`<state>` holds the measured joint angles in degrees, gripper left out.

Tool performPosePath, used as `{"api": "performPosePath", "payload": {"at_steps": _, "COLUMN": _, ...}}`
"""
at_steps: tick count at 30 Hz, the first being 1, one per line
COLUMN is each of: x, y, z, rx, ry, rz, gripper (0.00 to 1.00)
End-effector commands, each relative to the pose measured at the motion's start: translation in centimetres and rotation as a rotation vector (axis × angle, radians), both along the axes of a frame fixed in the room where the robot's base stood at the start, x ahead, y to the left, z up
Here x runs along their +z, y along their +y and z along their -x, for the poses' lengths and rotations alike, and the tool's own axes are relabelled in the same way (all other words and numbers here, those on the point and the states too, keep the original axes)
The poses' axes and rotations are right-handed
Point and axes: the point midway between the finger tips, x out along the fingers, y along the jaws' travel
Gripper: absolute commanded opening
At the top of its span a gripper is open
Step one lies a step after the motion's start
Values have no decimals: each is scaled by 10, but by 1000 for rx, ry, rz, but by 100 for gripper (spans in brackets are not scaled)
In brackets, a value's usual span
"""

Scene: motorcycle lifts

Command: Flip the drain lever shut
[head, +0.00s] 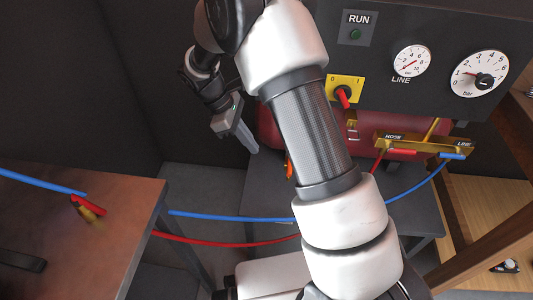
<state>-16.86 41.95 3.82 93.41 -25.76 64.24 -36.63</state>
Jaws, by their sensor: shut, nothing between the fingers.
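A small orange lever (289,165) shows just left of my arm, below the red tank (268,128). It looks like the drain lever, but it carries no label I can read. My arm hides part of it and the fitting it sits on, so I cannot tell its exact angle. My gripper (254,149) is shut and empty, pointing down and right. In the picture its tips are to the left of the orange lever and a little above it, apart from it.
A dark panel holds a RUN light (355,34), a red switch (344,97) and two gauges (411,61). A brass manifold (428,143) marked HOSE and LINE has red and blue handles. Blue (230,216) and red (215,242) hoses cross below my gripper to the brown table (110,205).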

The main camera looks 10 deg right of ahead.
Motion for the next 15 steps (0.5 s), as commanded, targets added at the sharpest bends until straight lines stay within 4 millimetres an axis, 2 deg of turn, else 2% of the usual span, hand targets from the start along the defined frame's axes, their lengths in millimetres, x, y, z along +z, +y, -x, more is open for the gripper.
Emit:
{"api": "performPosePath", "payload": {"at_steps": 12, "x": -78, "y": -36, "z": 13, "rx": -3, "ry": 5, "rz": 3, "gripper": 0}}
{"api": "performPosePath", "payload": {"at_steps": 14, "x": -88, "y": -41, "z": 14, "rx": -3, "ry": 4, "rz": 2, "gripper": 0}}
{"api": "performPosePath", "payload": {"at_steps": 15, "x": -84, "y": -48, "z": 15, "rx": -5, "ry": -1, "rz": 1, "gripper": 0}}
